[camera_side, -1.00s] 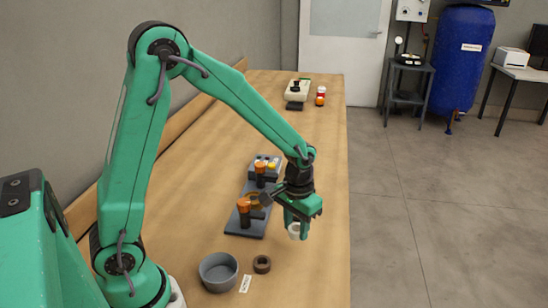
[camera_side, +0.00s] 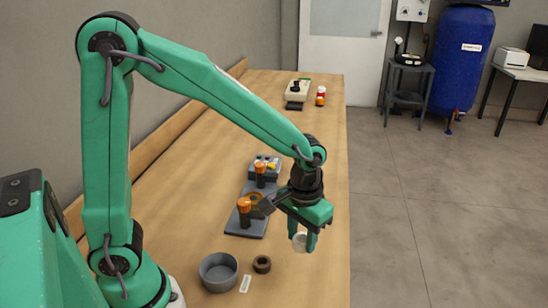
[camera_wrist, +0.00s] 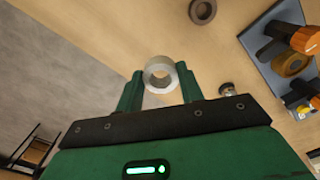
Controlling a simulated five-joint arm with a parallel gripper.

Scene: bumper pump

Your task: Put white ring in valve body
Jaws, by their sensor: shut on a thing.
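My gripper (camera_side: 303,243) is shut on the white ring (camera_side: 299,243) and holds it above the bench near its right edge. In the wrist view, the white ring (camera_wrist: 158,88) sits between the two green fingertips (camera_wrist: 159,77), its open hole facing the camera. A round bronze-brown part (camera_side: 257,198), which looks like the valve body, sits on a grey plate between two orange-capped posts. It also shows at the right of the wrist view (camera_wrist: 291,64). The ring is apart from it, to its lower right in the side view. My gripper partly hides the plate's right side.
A grey round bowl (camera_side: 219,273), a dark brown ring (camera_side: 262,264) and a small white label (camera_side: 245,284) are on the near bench. A grey box with coloured knobs (camera_side: 265,165) stands behind the plate.

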